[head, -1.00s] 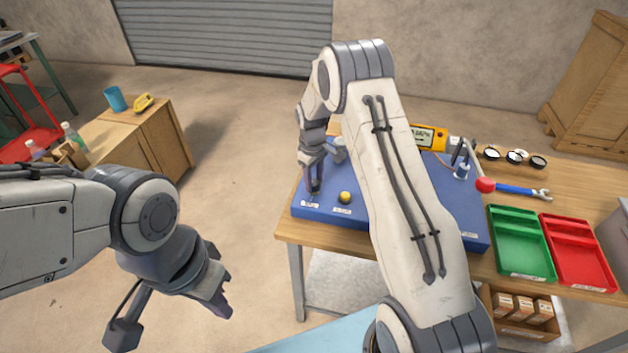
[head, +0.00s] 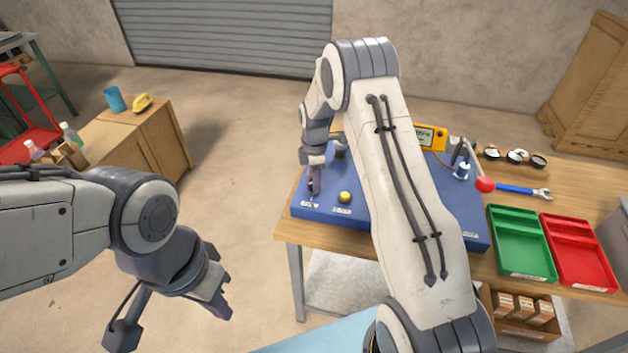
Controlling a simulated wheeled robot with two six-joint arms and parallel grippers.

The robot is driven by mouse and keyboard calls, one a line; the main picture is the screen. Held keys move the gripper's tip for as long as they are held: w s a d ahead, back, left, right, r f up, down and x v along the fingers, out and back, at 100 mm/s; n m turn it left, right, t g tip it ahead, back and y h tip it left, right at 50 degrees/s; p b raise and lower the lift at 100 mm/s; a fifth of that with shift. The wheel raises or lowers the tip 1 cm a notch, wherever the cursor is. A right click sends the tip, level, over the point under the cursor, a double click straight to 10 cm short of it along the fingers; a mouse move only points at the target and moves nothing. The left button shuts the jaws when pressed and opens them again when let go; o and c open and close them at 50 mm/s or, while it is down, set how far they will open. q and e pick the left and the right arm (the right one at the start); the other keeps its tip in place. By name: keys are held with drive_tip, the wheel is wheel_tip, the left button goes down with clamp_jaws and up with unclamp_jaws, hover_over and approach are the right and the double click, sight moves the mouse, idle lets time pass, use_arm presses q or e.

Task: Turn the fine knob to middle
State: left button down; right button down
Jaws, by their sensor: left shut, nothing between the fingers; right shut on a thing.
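A blue panel box (head: 440,220) lies on the wooden workbench. My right gripper (head: 312,196) points down at the panel's left end, just above a small white label. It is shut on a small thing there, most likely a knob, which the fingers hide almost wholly. A yellow knob (head: 345,197) stands on the panel just right of it, apart from the fingers. A dark knob (head: 340,154) shows behind. The label writing is too small to read. My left gripper (head: 222,297) is shut and empty, off to the left, away from the bench.
A yellow meter (head: 431,138) stands behind the panel. A red-balled lever (head: 485,185), a wrench (head: 520,191), a green tray (head: 522,260) and a red tray (head: 578,270) lie to the right. My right arm covers the panel's middle.

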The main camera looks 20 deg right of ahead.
drive_tip(key=n, duration=0.5)
drive_tip(key=shift+n+b, duration=0.6)
drive_tip(key=shift+n, duration=1.9)
drive_tip(key=shift+r, duration=0.1)
drive_tip(key=shift+c, duration=1.8)
unclamp_jaws()
wheel_tip(320, 180, up, 10)
drive_tip(key=b, duration=0.1)
drive_tip(key=shift+r+b, duration=0.2)
drive_tip(key=shift+b, duration=0.15)
drive_tip(key=shift+s+d, duration=0.1)
